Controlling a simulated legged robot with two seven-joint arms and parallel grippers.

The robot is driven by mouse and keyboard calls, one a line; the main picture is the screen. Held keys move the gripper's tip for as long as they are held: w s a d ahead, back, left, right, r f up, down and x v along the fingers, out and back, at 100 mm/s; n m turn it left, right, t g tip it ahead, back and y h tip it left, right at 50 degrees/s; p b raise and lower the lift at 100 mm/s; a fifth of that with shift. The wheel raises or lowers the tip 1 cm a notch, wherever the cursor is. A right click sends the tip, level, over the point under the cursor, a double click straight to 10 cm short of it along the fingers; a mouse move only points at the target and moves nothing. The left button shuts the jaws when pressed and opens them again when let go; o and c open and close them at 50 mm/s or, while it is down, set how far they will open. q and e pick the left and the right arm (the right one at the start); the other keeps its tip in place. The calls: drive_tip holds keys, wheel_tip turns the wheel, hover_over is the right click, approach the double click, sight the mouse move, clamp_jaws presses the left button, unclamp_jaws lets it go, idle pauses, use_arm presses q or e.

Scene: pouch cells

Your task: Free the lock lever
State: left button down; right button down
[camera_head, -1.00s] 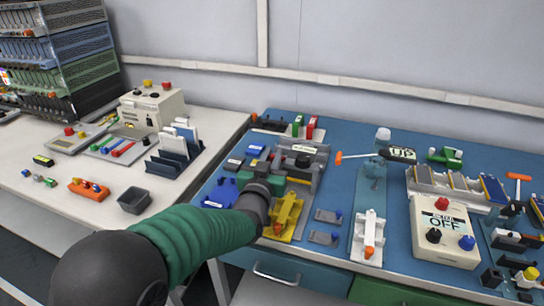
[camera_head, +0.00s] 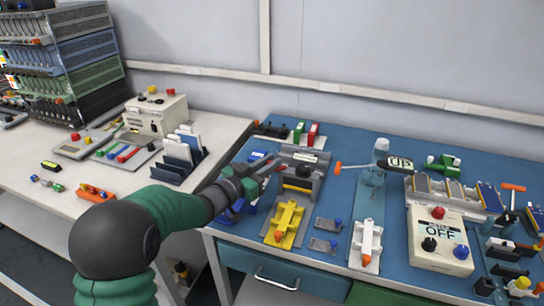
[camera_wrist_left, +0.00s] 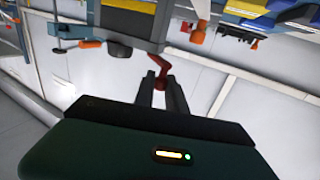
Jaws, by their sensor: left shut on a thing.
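My left gripper (camera_head: 268,172) reaches in from the left at the left side of a grey fixture (camera_head: 312,172) on the blue bench. In the left wrist view its two dark fingers (camera_wrist_left: 160,92) are shut on a small red lever (camera_wrist_left: 159,66), bent in shape. A bit of the red lever (camera_head: 278,166) shows at the fingertips in the head view. I cannot tell whether the lever is locked or free. The fixture has a black round knob (camera_head: 303,171) in front. My right gripper is not in view.
A yellow holder (camera_head: 286,222) and a white holder (camera_head: 367,243) stand nearer the bench's front edge. A blue part (camera_head: 232,213) lies below my gripper.

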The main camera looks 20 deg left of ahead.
use_arm(q)
drive_tip(key=shift+w+a+m+g+h+p, duration=0.2)
drive_tip(key=shift+w+m+g+h+p, duration=0.3)
drive_tip(key=shift+m+g+h+p, duration=0.8)
drive_tip(key=shift+w+a+m+g+h+p, duration=0.15)
drive_tip(key=shift+w+m+g+h+p, duration=0.35)
drive_tip(key=shift+m+g+h+p, duration=0.8)
drive_tip(key=shift+w+a+m+g+h+p, duration=0.2)
drive_tip(key=shift+w+m+g+h+p, duration=0.45)
drive_tip(key=shift+m+g+h, duration=1.05)
drive_tip(key=shift+r+g+h, duration=0.2)
drive_tip(key=shift+g+h, duration=0.1)
drive_tip(key=shift+g, duration=0.1)
drive_tip(key=c, duration=1.4)
unclamp_jaws()
drive_tip(key=shift+f, duration=0.1)
drive_tip(key=shift+o, duration=0.2)
